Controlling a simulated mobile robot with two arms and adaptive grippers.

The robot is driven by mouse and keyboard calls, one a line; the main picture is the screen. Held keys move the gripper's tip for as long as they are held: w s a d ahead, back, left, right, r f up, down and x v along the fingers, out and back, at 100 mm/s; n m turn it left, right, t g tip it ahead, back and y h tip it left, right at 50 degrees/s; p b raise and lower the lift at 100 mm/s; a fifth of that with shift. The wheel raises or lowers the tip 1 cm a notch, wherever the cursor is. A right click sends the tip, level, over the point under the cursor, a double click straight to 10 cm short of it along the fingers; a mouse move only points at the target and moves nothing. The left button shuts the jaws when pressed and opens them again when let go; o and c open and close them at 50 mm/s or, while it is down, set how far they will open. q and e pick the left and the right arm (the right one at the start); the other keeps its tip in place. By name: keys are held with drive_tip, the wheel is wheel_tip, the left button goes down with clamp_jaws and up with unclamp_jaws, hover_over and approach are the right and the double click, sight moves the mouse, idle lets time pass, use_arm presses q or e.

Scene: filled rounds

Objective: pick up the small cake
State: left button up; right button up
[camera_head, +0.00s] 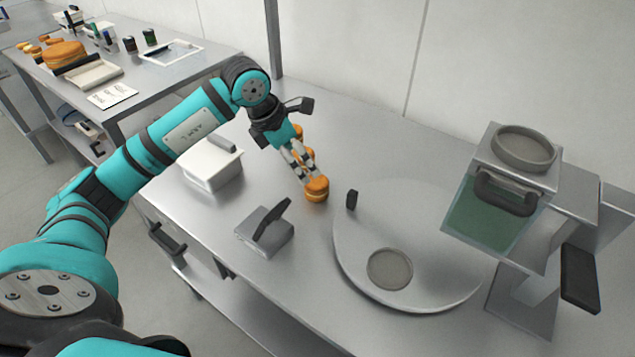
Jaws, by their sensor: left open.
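A small round orange-brown cake (316,189), with a paler band around its middle, sits on the metal worktop (400,150) near the centre of the view. My left gripper (308,176) is open and points down, its fingertips right at the far side of this cake. I cannot tell whether they touch it. My right gripper is not in view.
A round metal plate (430,240) with a grey disc (390,269) and a machine with a green-windowed container (490,215) stand to the right. A white box (210,165) and a grey block with a black lever (265,235) are left. A second table (150,85) holds buns.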

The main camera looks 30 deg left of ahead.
use_arm(q)
drive_tip(key=p, duration=0.1)
hover_over(316, 181)
drive_tip(key=s, duration=0.3)
drive_tip(key=f, duration=0.5)
drive_tip(key=shift+w+a, duration=0.2)
drive_tip(key=shift+a, duration=0.2)
drive_tip(key=shift+p+x, duration=0.4)
drive_tip(key=shift+x, duration=0.6)
drive_tip(key=shift+w+f+p, duration=0.2)
drive_tip(key=shift+f+p, duration=0.1)
drive_tip(key=shift+p, duration=0.05)
drive_tip(key=x, duration=0.2)
drive_tip(key=p+x, duration=0.1)
drive_tip(key=shift+w+f, duration=0.3)
drive_tip(key=shift+w, duration=0.1)
drive_tip(key=shift+w+f, duration=0.1)
drive_tip(key=shift+f, duration=0.2)
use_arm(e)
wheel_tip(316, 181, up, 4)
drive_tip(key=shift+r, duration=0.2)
use_arm(q)
drive_tip(key=shift+c, duration=0.3)
drive_tip(key=c, duration=0.8)
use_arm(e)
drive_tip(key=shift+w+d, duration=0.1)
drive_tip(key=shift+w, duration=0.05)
